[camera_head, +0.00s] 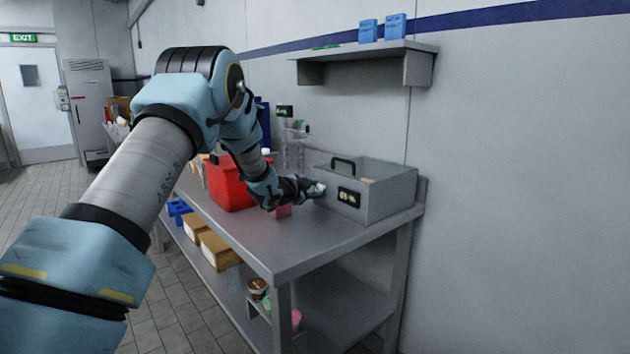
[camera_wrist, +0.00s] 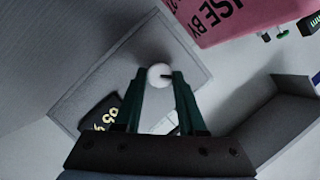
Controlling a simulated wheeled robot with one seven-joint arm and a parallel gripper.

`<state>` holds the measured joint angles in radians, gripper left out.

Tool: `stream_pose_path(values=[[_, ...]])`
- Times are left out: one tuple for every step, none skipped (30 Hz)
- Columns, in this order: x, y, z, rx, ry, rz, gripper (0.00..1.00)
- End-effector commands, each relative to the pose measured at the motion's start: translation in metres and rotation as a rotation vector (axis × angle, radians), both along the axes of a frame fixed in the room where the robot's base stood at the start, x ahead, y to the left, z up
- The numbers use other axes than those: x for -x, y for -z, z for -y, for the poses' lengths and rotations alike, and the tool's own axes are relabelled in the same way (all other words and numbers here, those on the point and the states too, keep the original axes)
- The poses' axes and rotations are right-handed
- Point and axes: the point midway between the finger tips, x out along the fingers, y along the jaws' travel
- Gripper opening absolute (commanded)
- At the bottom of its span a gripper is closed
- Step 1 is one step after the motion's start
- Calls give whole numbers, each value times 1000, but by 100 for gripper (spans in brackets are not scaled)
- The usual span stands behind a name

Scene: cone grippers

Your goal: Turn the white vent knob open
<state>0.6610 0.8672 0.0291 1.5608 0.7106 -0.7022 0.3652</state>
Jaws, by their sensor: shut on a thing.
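The white vent knob (camera_wrist: 160,75) is small and round, with a dark mark on its face, and shows between the fingertips in the wrist view. It sits at the front face of a grey metal box (camera_head: 388,205) on the bench. My gripper (camera_wrist: 159,80) has its two dark green fingers closed on the knob's sides. In the head view my gripper (camera_head: 317,189) is at the left part of the box front. The knob is too small there to read its angle. A dark display (camera_head: 349,197) with pale digits is on the box front.
A red bin (camera_head: 230,185) stands left of my gripper on the grey bench (camera_head: 310,240). A pink item (camera_head: 284,211) is close below my gripper; a pink label (camera_wrist: 240,18) shows in the wrist view. A wall shelf (camera_head: 375,50) hangs above. The bench front is clear.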

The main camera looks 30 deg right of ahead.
Motion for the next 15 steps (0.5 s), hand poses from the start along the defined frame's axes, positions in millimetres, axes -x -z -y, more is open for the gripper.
stream_pose_path(values=[[-2,-8,-2,7,-2,-47,0],[-2,-8,-2,12,-2,-75,0],[-2,-9,-2,20,-2,-111,0],[-3,-9,-2,25,-3,-140,0],[-3,-9,-2,30,-3,-169,0],[-3,-10,-2,38,-3,-204,0],[-3,-10,-2,44,-3,-233,0],[-3,-10,-2,49,-2,-262,0],[-4,-10,-2,57,-3,-299,0],[-4,-10,-2,61,-3,-327,0],[-4,-11,-2,68,-3,-354,0],[-4,-10,-2,74,-2,-389,0],[-5,-10,-2,79,-3,-415,0],[-5,-10,-2,84,-2,-441,0],[-5,-10,-2,90,-2,-476,0]])
